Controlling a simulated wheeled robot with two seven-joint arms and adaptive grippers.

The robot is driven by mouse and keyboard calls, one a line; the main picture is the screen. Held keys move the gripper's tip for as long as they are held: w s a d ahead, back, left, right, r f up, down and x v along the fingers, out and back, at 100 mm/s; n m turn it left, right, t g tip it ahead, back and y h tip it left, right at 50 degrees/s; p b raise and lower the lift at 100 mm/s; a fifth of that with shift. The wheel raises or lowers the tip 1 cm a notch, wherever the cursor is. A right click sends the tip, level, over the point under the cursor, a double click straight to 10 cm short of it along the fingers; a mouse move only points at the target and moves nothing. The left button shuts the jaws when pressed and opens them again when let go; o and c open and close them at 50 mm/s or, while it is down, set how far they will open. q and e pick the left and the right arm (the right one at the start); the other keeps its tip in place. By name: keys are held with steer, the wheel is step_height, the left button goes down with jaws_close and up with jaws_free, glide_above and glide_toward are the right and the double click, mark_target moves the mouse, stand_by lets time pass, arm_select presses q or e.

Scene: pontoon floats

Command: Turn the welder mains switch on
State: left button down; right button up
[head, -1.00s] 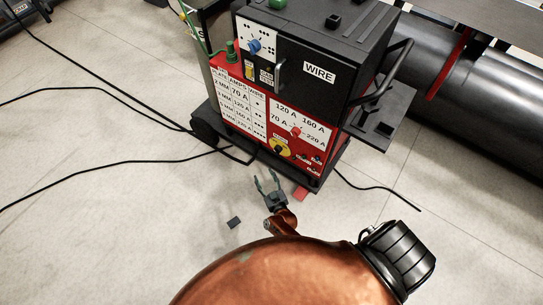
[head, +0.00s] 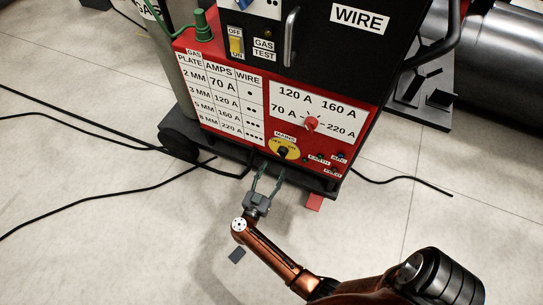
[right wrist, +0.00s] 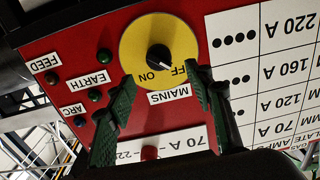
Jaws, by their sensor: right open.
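The mains switch (head: 283,152) is a black knob on a round yellow disc, low on the red front panel of the welder (head: 210,50). It also shows upside down in the right wrist view (right wrist: 158,57), with ON and part of OFF printed on the disc. A short white mark shows on the knob; I cannot tell surely which word it points at. My right gripper (head: 268,178) is open and empty just below and in front of the switch. In the right wrist view its two green fingers (right wrist: 163,80) stand on either side of the disc's lower part. My left gripper is not in view.
A red amps selector knob (head: 311,124) sits above right of the switch. FEED, EARTH and ARC lamps (right wrist: 95,96) sit beside it and look dark. Black cables (head: 90,195) lie on the floor.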

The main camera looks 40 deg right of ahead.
mark_target(282, 153)
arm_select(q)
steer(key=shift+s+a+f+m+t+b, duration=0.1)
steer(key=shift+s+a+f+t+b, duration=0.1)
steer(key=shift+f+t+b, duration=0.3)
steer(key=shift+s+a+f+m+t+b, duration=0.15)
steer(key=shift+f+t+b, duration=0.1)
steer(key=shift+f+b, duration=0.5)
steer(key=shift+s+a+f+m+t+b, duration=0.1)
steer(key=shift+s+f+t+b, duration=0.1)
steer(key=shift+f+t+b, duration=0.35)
arm_select(e)
steer(key=x, duration=0.8)
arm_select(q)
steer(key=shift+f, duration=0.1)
arm_select(e)
steer(key=shift+s, duration=0.1)
steer(key=shift+c, duration=0.4)
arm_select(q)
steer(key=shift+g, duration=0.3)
arm_select(e)
steer(key=shift+a, duration=0.1)
steer(key=c, duration=1.1)
